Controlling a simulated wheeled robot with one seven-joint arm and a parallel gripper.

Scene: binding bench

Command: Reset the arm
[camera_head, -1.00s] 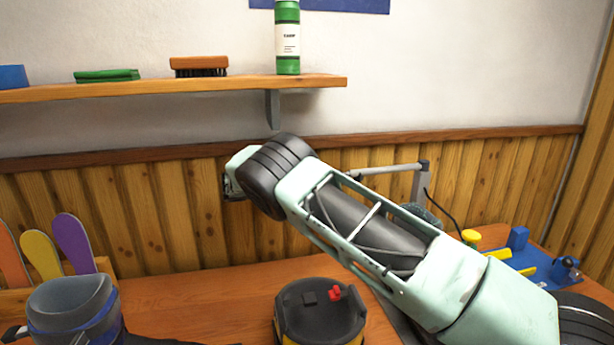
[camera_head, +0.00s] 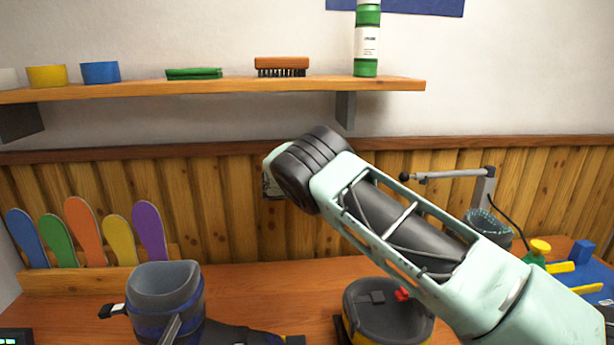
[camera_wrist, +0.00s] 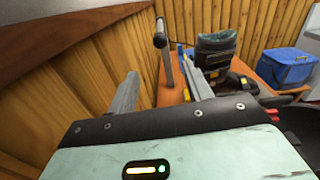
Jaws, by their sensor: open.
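My arm reaches up from the lower right in the head view, its wrist raised in front of the wood-panelled wall. In that view my gripper is mostly hidden behind the wrist. In the wrist view my gripper (camera_wrist: 160,92) shows two grey fingers standing well apart. The gripper is open, with nothing held between the fingers. Its fingers are above the bench, close to the panelling.
A grey-blue boot (camera_head: 165,290) stands on the wooden bench (camera_head: 255,280), near a black round device (camera_head: 385,312). Coloured insoles (camera_head: 85,232) stand in a rack at left. A shelf (camera_head: 220,89) holds a brush (camera_head: 282,66) and green bottle (camera_head: 367,40). A blue cooler (camera_wrist: 285,67) shows at right.

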